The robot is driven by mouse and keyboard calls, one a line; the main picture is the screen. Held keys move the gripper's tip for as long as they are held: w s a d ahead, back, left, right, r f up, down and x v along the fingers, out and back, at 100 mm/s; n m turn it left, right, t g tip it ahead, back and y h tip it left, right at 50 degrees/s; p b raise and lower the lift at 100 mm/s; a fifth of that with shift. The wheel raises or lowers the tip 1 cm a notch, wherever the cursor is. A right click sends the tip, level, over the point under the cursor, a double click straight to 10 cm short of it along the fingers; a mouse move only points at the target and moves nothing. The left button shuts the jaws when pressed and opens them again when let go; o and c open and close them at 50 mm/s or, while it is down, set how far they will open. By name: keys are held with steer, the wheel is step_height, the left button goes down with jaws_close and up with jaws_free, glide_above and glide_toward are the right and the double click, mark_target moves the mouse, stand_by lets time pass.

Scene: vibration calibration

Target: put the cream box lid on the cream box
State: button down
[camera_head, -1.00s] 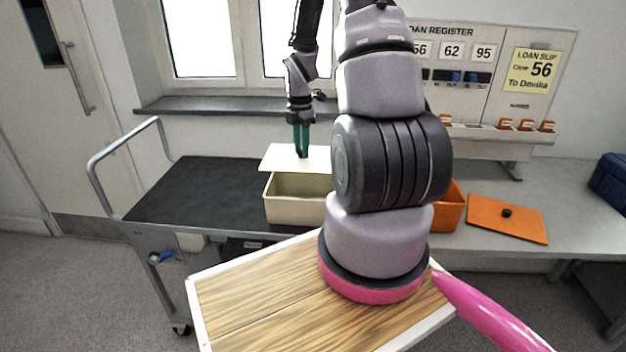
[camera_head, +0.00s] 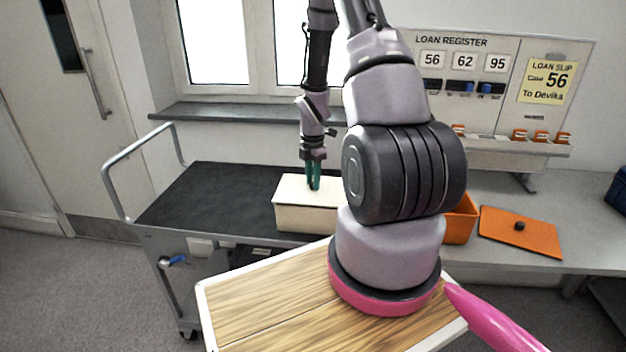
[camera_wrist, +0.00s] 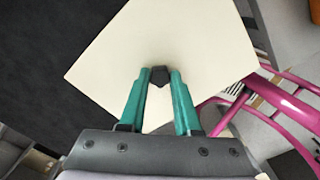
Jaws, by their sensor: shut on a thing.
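The cream box (camera_head: 303,219) stands on the right part of the dark cart top, partly hidden behind my arm. The cream box lid (camera_head: 293,189) lies over the top of the box, looking level and roughly lined up with it in the head view. My gripper (camera_head: 314,187), with teal fingers, points down at the lid's middle. In the wrist view the fingers (camera_wrist: 159,78) are shut on the lid's small dark knob (camera_wrist: 159,72). The pale lid (camera_wrist: 150,35) fills the middle there and hides the box. Whether it is fully seated all round cannot be told.
The dark cart top (camera_head: 215,190) is clear to the left, with a metal push handle (camera_head: 110,190) at its end. An orange box (camera_head: 459,222) and orange lid (camera_head: 519,232) sit on the grey counter at right. A loan register board (camera_head: 480,85) stands behind.

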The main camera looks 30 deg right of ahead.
steer(key=shift+f, duration=0.3)
steer(key=c, duration=0.6)
jaws_free()
steer(key=s+a+r+m+t, duration=0.1)
steer(key=a+r+m, duration=0.15)
steer(key=r, duration=0.95)
steer(key=s+a+r+m+t, duration=0.1)
steer(key=r+m, duration=0.3)
steer(key=r, duration=0.8)
steer(key=s+a+r+m+t, duration=0.1)
steer(key=s+a+r+m, duration=0.2)
steer(key=s+r+m, duration=0.3)
steer(key=s+a+r+m+t+y, duration=0.1)
steer(key=s+a+r+m+t, duration=0.1)
steer(key=s+r+m, duration=0.3)
steer(key=s+a+r+m+t+y, duration=0.1)
steer(key=s+a+r+m+t, duration=0.1)
steer(key=s+a+r+m, duration=0.3)
step_height(320, 180, up, 2)
steer(key=shift+s+r+m, duration=0.25)
steer(key=shift+s+m, duration=0.6)
steer(key=shift+m, duration=0.1)
